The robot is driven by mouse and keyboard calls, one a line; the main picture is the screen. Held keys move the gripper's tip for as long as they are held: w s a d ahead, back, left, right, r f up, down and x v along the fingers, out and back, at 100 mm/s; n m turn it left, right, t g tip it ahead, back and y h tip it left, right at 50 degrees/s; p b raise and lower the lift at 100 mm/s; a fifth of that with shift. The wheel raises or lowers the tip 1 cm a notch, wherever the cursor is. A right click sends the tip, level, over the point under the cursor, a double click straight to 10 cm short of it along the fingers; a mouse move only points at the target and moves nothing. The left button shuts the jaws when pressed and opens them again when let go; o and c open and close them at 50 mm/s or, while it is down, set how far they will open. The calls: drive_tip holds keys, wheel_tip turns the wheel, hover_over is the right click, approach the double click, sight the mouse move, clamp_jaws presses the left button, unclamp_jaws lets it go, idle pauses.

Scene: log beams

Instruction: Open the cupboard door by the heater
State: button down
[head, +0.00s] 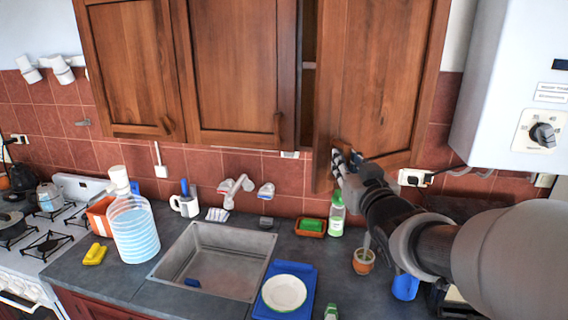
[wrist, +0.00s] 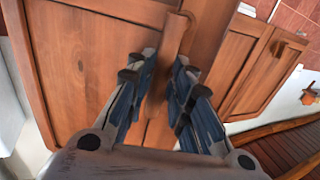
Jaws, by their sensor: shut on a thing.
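The wooden cupboard door by the heater (head: 372,80) stands partly open in the head view. A dark gap with a shelf edge (head: 308,66) shows along its left side. The white heater (head: 510,85) hangs on the wall to its right. My gripper (head: 338,157) is at the door's lower left corner. In the wrist view, my gripper (wrist: 166,72) is shut on the wooden door handle (wrist: 176,34), which stands between the blue-grey fingers. The door's panel (wrist: 85,65) fills the left of that view. In the head view the fingers mostly hide the handle.
Two shut cupboard doors (head: 235,75) are to the left. Below are a sink (head: 215,262), a green-labelled bottle (head: 336,215), a small plant pot (head: 363,262), a plate (head: 284,292) and a water jug (head: 134,230). Sockets (head: 412,178) sit on the tiles right of my gripper.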

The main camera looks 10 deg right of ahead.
drive_tip(key=shift+s+d, duration=0.15)
drive_tip(key=c, duration=1.5)
unclamp_jaws()
drive_tip(key=shift+d, duration=0.15)
